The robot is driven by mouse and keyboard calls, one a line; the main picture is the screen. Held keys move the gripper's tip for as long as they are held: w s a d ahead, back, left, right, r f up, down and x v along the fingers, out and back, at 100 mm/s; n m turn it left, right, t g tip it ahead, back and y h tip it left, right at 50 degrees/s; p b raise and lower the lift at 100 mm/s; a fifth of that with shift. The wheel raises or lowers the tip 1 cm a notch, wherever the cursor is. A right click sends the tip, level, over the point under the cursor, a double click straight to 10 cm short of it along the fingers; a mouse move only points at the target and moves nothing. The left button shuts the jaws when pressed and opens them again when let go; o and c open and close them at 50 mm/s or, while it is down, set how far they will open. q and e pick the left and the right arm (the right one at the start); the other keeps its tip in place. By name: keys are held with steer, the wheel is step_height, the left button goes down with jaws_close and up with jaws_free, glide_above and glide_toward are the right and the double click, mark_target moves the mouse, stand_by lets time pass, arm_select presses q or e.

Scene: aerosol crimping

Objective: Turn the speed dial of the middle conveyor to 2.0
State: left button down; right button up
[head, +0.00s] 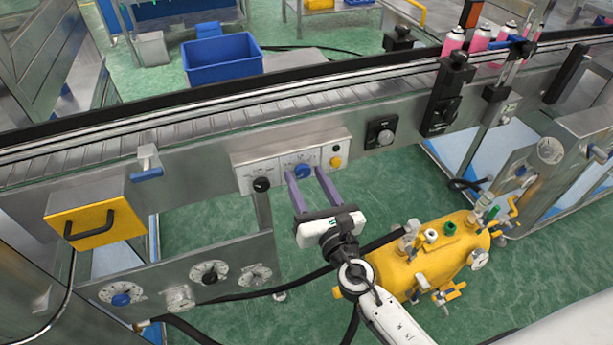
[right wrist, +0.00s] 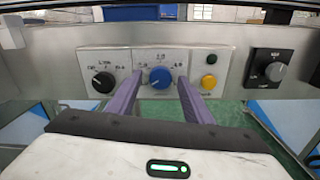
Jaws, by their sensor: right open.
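The blue dial (head: 302,171) sits on a light control panel (head: 243,172) on the side of the conveyor (head: 190,143). It also shows in the right wrist view (right wrist: 160,77), with small marks around its top that are too blurred to read surely. I cannot tell exactly where its pointer stands. My right gripper (head: 304,174) is open, its two purple fingers reaching toward the panel. In the right wrist view the fingertips (right wrist: 161,80) lie to either side of the blue dial; contact cannot be told. My left gripper is not in view.
A black knob (head: 261,184) is left of the blue dial, and a yellow button (head: 335,161) right of it. A yellow tank (head: 425,262) stands below right. A dial panel (head: 150,289) stands at lower left.

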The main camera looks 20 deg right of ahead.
steer(key=shift+w, duration=0.25)
steer(key=c, duration=1.1)
steer(key=shift+o, duration=0.2)
